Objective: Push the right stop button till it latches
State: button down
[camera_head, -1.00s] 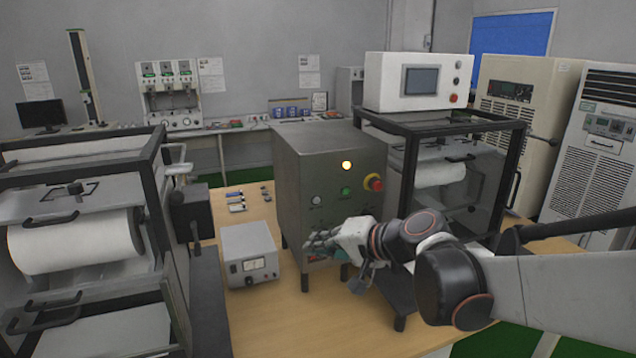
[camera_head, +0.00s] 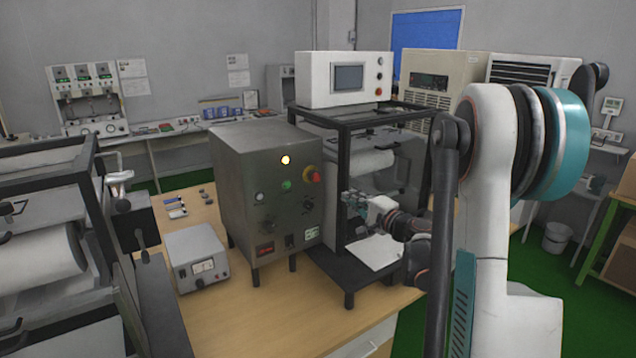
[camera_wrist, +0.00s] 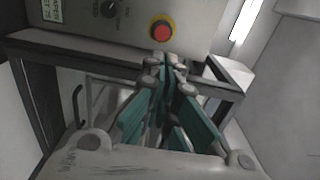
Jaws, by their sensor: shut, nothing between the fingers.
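A red stop button in a yellow collar (camera_head: 312,174) sits at the upper right of the grey control box's front (camera_head: 265,190). Another red button (camera_head: 378,91) sits on the white box at the right. My gripper (camera_head: 352,199) is right of the grey box and lower than its stop button. In the wrist view my teal fingers (camera_wrist: 165,68) are together and empty, their tips just below the button in the picture. I see no clear contact.
A black frame (camera_head: 348,240) stands right of the grey box, close to my gripper. A lit yellow lamp (camera_head: 286,160), a green button (camera_head: 286,184) and a black knob (camera_head: 308,204) share the box front. A small power supply (camera_head: 195,258) stands at the left. The table front (camera_head: 270,315) is clear.

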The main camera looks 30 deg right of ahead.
jog(key=shift+d, duration=0.1)
dwell(0.3)
jog(key=b, duration=0.3)
send_near(316, 177)
jog(key=w+d, duration=0.1)
jog(key=w, duration=0.5)
jog(key=shift+w+d+f, duration=0.2)
jog(key=shift+w+f, duration=0.1)
jog(key=shift+w, duration=0.15)
